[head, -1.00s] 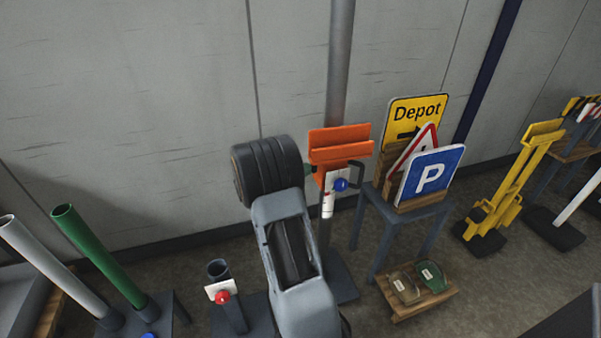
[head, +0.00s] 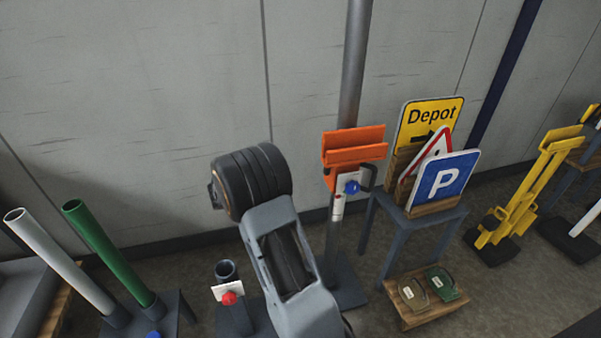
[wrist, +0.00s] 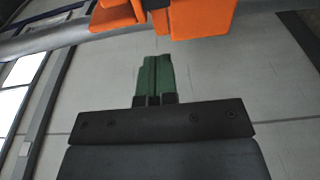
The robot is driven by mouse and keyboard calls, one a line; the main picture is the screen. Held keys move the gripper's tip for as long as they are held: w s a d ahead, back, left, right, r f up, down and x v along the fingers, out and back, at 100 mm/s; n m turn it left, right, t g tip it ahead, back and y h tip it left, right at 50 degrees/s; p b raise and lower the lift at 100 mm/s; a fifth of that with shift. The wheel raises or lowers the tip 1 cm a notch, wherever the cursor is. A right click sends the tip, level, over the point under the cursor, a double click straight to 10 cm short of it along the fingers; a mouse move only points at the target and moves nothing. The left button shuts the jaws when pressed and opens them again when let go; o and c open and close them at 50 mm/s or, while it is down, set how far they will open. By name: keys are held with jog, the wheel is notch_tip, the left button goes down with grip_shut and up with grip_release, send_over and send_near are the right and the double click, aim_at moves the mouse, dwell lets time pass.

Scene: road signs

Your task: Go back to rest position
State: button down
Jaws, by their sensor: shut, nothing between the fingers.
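My gripper (wrist: 154,80) shows in the wrist view with its green fingers shut together and nothing between them. An orange holder (wrist: 200,15) lies at the top of that view, beyond the fingertips and apart from them. In the head view my arm's dark wrist and grey link stand in the middle, and the fingers are hidden behind the wrist. The orange holder (head: 353,150) is on a grey post to the right of my wrist, with a white plate and blue button (head: 352,187) below it.
A grey stand (head: 422,222) holds the Depot (head: 432,118), triangle (head: 434,150) and blue P (head: 442,180) signs. A low wooden pallet (head: 428,310) is on the floor. Grey (head: 55,260) and green (head: 112,255) tubes stand left, a red button (head: 229,298) in front. A yellow stand (head: 530,190) is right.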

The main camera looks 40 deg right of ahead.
jog(key=s+a+f+n+y, duration=0.3)
jog(key=a+f+y, duration=0.2)
jog(key=a+f, duration=0.1)
jog(key=s+a+r+n+t+y+p, duration=0.1)
jog(key=s+a+r+t+y+p, duration=0.1)
jog(key=s+a+y+p, duration=0.3)
jog(key=s+a+r+t+y+p, duration=0.2)
jog(key=a+r+t+y+p, duration=0.1)
jog(key=a+r, duration=0.4)
jog(key=s+a+r+t+y+p, duration=0.3)
jog(key=a+r+p, duration=0.4)
jog(key=r, duration=0.6)
jog(key=shift+s+a+t+y+p, duration=0.25)
jog(key=shift+a+t+y+p, duration=0.1)
jog(key=shift+a+t+y, duration=0.45)
jog(key=shift+d+h, duration=0.25)
jog(key=shift+h, duration=0.05)
